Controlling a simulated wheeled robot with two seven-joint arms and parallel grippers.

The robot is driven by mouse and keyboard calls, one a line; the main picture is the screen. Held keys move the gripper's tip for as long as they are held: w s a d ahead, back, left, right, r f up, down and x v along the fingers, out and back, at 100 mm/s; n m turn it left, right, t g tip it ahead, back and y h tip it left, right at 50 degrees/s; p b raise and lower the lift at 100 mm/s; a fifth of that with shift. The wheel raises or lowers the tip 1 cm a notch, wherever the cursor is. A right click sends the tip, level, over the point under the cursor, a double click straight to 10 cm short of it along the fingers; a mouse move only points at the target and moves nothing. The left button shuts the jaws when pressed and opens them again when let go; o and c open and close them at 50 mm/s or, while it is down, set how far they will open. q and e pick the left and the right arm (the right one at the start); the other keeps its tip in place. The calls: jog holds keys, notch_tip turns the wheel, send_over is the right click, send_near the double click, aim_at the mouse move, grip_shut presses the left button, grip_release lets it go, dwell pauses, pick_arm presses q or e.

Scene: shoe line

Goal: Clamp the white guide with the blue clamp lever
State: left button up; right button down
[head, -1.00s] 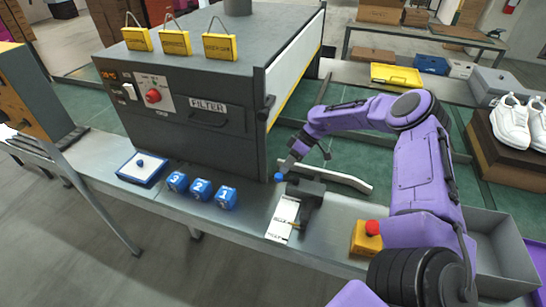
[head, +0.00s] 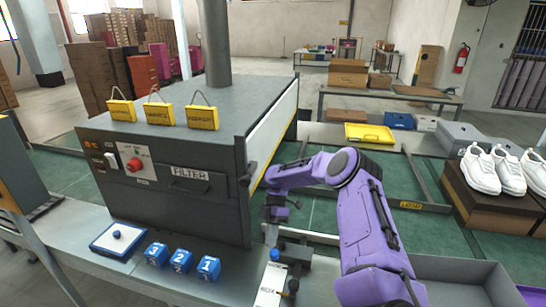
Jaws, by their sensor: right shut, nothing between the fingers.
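The blue knob of the clamp lever (head: 275,254) shows in the head view at the left end of a dark clamp block (head: 297,256), at the front edge of the line. A white plate with printed marks (head: 270,284) lies in front of it. The white guide (head: 318,238) is a pale rail behind the clamp, partly hidden by my right arm. My right gripper (head: 275,214) is shut and empty. It is above and behind the blue knob in the picture, apart from it. Whether the lever clamps the guide cannot be told. My left gripper is not in view.
A grey filter machine (head: 180,190) stands close on the left of my right gripper. Blue numbered blocks (head: 182,261) and a blue-edged tray (head: 118,240) are on the front ledge. White shoes (head: 480,170) sit on a brown box at right. The green belt (head: 420,230) is mostly clear.

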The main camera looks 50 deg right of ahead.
jog(key=shift+s+a+n+g, duration=0.15)
jog(key=shift+n+g, duration=0.15)
jog(key=shift+n, duration=0.2)
dwell(0.3)
jog(key=b+v, duration=0.2)
jog(key=v, duration=0.8)
jog(key=shift+r, duration=0.35)
